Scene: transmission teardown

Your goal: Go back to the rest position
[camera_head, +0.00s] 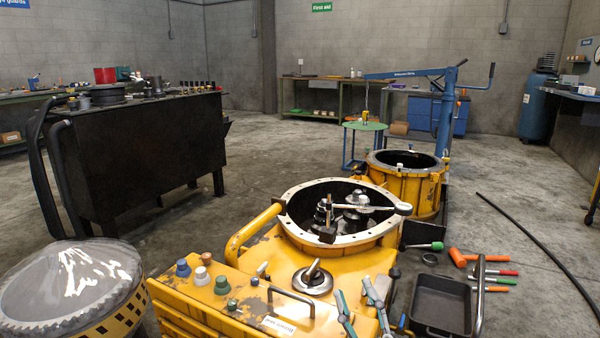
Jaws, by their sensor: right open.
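My right gripper (356,296) is at the bottom centre, its two grey-teal fingers apart with nothing seen between them. It is over or just in front of the right part of the yellow transmission casing (262,295); the exact gap cannot be told. My left gripper is not in view. The casing's round opening has a pale bolted flange (292,227), with dark shafts and gears (325,212) inside. A long metal wrench-like tool (378,208) lies across the opening to its right rim.
A second yellow ring housing (403,186) stands behind. A black tray (441,305) and hand tools (493,272) lie at right. A covered round part (65,285) is at left, a dark bench (145,140) behind it. A blue hoist (446,112) stands at back.

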